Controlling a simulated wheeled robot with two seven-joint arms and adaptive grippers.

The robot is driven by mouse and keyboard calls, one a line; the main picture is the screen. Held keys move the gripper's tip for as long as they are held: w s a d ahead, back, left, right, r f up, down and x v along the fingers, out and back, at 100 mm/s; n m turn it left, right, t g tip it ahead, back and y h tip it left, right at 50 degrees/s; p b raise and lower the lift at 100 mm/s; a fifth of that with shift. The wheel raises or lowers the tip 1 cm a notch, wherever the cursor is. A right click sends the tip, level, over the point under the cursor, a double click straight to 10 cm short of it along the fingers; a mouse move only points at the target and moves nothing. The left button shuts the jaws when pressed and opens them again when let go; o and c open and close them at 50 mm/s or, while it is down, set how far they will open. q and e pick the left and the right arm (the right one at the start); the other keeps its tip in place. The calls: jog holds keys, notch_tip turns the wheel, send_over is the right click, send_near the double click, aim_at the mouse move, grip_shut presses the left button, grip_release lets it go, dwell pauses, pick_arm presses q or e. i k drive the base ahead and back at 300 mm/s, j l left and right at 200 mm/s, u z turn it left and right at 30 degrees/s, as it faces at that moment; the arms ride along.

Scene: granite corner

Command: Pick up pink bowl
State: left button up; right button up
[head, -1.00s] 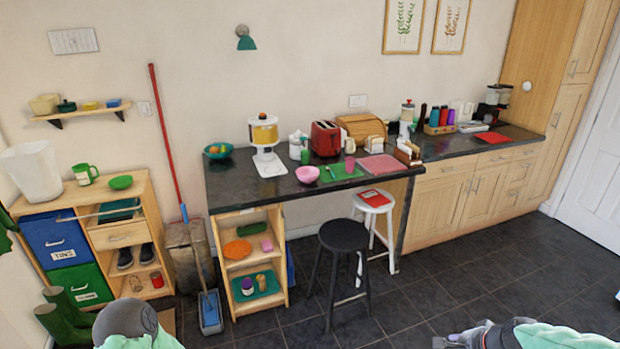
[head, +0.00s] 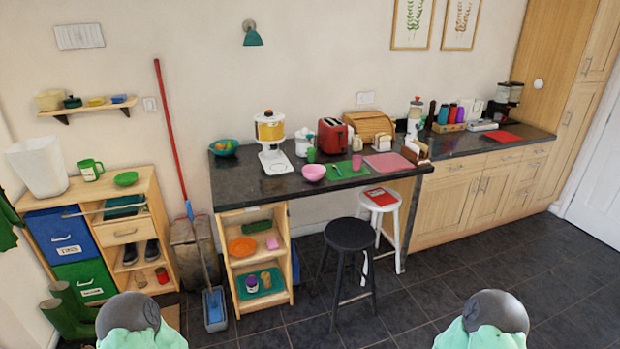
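The pink bowl (head: 312,173) sits upright on the dark granite counter (head: 240,181), close to its front edge. It stands just left of a green mat (head: 347,171). My two arms show only as rounded grey and mint-green parts at the bottom edge of the head view, one left of centre and one right of centre. Neither gripper's fingers can be seen. Both arms are well short of the counter and apart from the bowl.
Near the bowl are a green cup (head: 311,155), a white-and-orange dispenser (head: 271,138) and a red toaster (head: 332,137). A black stool (head: 349,236) and a white stool (head: 380,200) stand before the counter. The dark tiled floor (head: 440,290) is open at right.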

aim_at(313, 172)
jog(key=i+u, duration=0.15)
jog(key=i, duration=0.3)
jog(key=i+l+u, duration=0.15)
jog(key=i, duration=0.25)
jog(key=i+l+u, duration=0.15)
jog(key=i, duration=0.3)
jog(key=i+l+u, duration=0.1)
jog(key=i, duration=0.35)
